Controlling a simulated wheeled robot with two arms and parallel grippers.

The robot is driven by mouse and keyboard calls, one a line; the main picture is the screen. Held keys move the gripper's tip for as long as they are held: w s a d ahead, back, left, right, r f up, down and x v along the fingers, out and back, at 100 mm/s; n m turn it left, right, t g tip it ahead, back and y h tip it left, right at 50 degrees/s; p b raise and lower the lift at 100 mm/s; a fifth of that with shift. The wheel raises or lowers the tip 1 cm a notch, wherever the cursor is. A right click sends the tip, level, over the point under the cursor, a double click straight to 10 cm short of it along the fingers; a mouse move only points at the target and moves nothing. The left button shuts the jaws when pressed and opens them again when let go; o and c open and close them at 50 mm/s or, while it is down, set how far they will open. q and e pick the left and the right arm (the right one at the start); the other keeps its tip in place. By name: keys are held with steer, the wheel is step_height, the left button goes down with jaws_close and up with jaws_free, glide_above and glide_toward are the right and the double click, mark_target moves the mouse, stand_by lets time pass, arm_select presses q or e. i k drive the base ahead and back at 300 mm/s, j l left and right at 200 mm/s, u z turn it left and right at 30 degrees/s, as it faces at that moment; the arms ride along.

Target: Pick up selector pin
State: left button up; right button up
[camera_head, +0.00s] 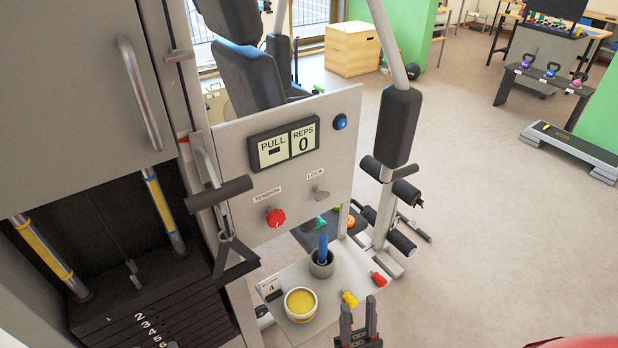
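Two small pin-like pieces with coloured heads lie on the grey shelf (341,270) of the weight machine: a yellow pin (349,299) and a red pin (378,278). I cannot tell from the picture which one is the selector pin. My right gripper (358,310) is at the bottom centre, at the shelf's near edge, just below the yellow pin in the picture. Its two dark fingers are apart with nothing visible between them. The numbered weight stack (160,318) is at the lower left. My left gripper is not in view.
On the shelf stand a tub of yellow stuff (300,304), a grey cup (321,265) with a blue item, and a small card marked 4 (270,287). A panel (230,155) with a red knob (275,217) rises behind. The floor to the right is largely clear.

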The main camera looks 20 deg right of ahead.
mark_target(351, 300)
steer(key=z, duration=0.8)
